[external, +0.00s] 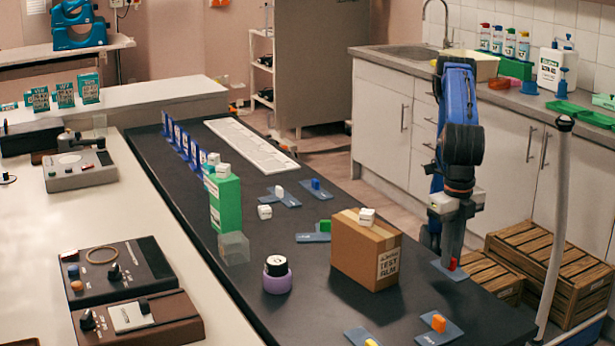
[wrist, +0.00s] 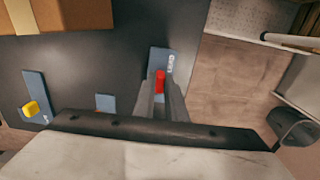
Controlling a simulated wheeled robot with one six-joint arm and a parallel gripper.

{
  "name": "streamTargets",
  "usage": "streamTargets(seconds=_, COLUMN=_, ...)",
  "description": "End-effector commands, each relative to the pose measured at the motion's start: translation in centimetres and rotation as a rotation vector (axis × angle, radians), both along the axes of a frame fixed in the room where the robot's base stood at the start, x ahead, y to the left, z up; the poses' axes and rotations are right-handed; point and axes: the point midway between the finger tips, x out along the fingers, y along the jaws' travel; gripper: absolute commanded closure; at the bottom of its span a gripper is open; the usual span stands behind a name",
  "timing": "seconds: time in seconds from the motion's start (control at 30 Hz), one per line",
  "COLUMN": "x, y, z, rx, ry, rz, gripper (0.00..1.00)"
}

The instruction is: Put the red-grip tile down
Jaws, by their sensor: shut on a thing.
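The red-grip tile is a blue-grey plate with light lettering and a red block on top. In the external view, the tile (external: 447,272) is near the right edge of the black table (external: 330,290). My gripper (external: 452,262) points down over it, shut on the red grip (external: 453,264). In the wrist view, the gripper (wrist: 160,92) has its fingers on both sides of the red grip (wrist: 160,77), and the tile (wrist: 163,57) extends beyond them. I cannot tell whether the tile touches the table or hangs slightly above it.
A cardboard box (external: 362,258) with a small white block on top stands left of my gripper. An orange-grip tile (external: 440,325) and a yellow-grip tile (external: 362,338) lie nearer the front. Wooden crates (external: 555,265) stand on the floor at right. Bare tabletop lies between box and orange-grip tile.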

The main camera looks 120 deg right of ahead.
Motion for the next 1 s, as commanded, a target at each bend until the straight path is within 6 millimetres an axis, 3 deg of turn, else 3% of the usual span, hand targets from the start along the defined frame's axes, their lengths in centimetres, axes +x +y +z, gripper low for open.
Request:
streamTargets(seconds=0.27, x=0.0, y=0.0, z=-3.2, rx=-0.001, ry=0.001, rz=0.000, gripper=1.00)
streamTargets(seconds=0.67, x=0.0, y=0.0, z=-3.7, rx=-0.001, ry=0.001, rz=0.000, gripper=1.00)
streamTargets(seconds=0.7, x=0.0, y=0.0, z=-3.7, rx=-0.001, ry=0.001, rz=0.000, gripper=0.79)
streamTargets(seconds=0.73, x=0.0, y=0.0, z=-3.7, rx=-0.001, ry=0.001, rz=0.000, gripper=0.72)
streamTargets(seconds=1.0, x=0.0, y=0.0, z=-3.6, rx=-0.001, ry=0.001, rz=0.000, gripper=0.70)
